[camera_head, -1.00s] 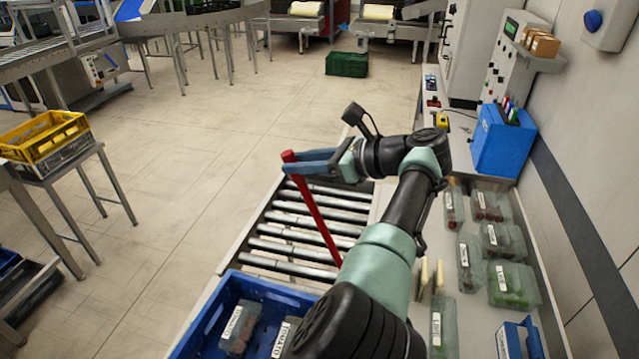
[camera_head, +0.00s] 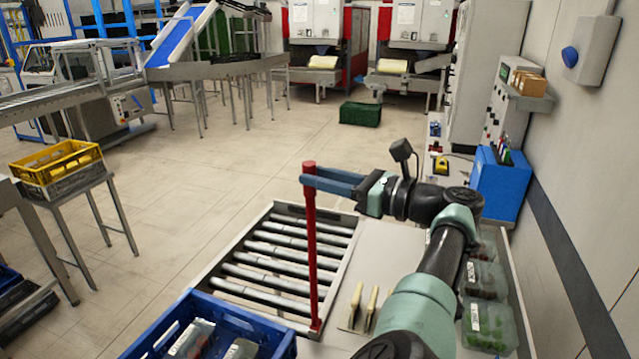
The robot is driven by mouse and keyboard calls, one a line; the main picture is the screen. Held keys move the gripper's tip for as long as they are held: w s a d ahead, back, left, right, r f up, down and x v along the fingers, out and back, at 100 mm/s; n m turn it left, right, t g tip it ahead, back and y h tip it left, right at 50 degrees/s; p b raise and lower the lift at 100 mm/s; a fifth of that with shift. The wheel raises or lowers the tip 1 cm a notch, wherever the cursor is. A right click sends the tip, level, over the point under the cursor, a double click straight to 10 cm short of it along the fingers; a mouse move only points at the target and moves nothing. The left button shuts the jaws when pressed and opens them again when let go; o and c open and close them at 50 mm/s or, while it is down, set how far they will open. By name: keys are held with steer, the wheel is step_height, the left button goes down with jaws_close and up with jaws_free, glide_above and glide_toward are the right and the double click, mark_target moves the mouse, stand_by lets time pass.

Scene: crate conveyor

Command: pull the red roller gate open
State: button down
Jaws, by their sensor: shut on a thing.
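The red roller gate (camera_head: 312,255) shows as a red bar standing nearly upright at the right side of the roller conveyor. Its lower end is at the near right corner of the rollers (camera_head: 283,252). My gripper (camera_head: 322,181) is shut on the bar close to its top, with the blue fingers reaching in from the right. Parts of the bar behind the fingers are hidden.
A blue crate (camera_head: 277,346) with labelled packs sits at the near end of the rollers. Clear packs (camera_head: 488,325) and a blue box (camera_head: 497,186) stand on the right counter. A green crate (camera_head: 360,113) is on the open floor beyond.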

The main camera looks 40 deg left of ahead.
steer(key=shift+d+f, duration=0.1)
steer(key=shift+f, duration=0.1)
steer(key=c, duration=0.6)
jaws_free()
steer(key=shift+c, duration=0.2)
steer(key=shift+r, duration=0.1)
steer(key=w+d+b, duration=0.1)
steer(key=d+b, duration=0.3)
steer(key=d, duration=0.8)
steer(key=shift+w+d, duration=0.25)
steer(key=shift+d, duration=0.15)
steer(key=shift+r, duration=0.1)
